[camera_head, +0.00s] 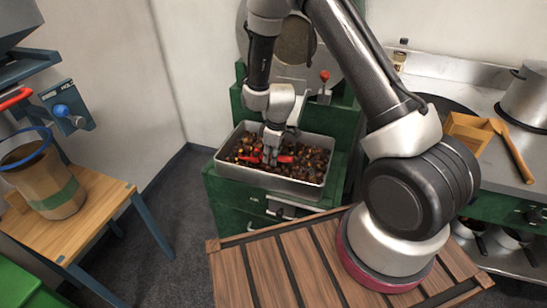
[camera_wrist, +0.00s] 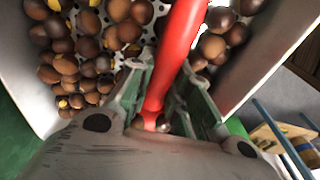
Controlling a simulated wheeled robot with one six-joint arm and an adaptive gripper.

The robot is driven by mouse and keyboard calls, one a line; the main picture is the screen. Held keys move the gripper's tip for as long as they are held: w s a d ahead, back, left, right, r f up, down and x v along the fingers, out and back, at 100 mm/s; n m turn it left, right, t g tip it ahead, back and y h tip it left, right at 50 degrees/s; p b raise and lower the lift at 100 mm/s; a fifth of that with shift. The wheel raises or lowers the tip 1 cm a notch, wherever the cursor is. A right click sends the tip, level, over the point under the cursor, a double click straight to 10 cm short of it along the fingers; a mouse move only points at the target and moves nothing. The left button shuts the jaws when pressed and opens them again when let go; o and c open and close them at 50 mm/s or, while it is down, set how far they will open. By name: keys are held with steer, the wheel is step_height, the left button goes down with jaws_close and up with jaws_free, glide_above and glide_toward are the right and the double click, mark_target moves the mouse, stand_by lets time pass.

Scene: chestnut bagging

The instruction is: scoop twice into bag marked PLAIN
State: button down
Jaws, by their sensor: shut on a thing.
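My gripper (camera_head: 268,153) is down in the metal tray (camera_head: 305,188) of brown chestnuts (camera_head: 252,143). It is shut on a red handle (camera_head: 285,159), which I take to be the scoop's. In the wrist view the red handle (camera_wrist: 172,60) runs up between the fingers (camera_wrist: 160,100), with chestnuts (camera_wrist: 85,60) on both sides. The scoop's bowl is not clearly seen. A brown bag (camera_head: 60,190) with a green band stands open on the wooden table at the left, under a blue hoop (camera_head: 22,140). No word can be read on it.
The tray sits on a green stand (camera_head: 232,205). A wall device with a blue knob (camera_head: 62,110) is above the wooden table (camera_head: 100,200). A slatted wooden top (camera_head: 262,270) is in front. A steel counter with a pot (camera_head: 525,95) and wooden spatula (camera_head: 512,150) is at right.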

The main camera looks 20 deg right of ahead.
steer(key=shift+w+r, duration=0.1)
steer(key=shift+r, duration=0.15)
steer(key=shift+t+y, duration=0.3)
steer(key=shift+y, duration=0.2)
steer(key=shift+s+d+v, duration=0.15)
steer(key=shift+v, duration=0.9)
steer(key=shift+s+d+v, duration=0.1)
steer(key=shift+d+v, duration=0.05)
steer(key=shift+v, duration=0.95)
steer(key=shift+s+d+v, duration=0.15)
steer(key=shift+v, duration=0.9)
steer(key=shift+f, duration=0.1)
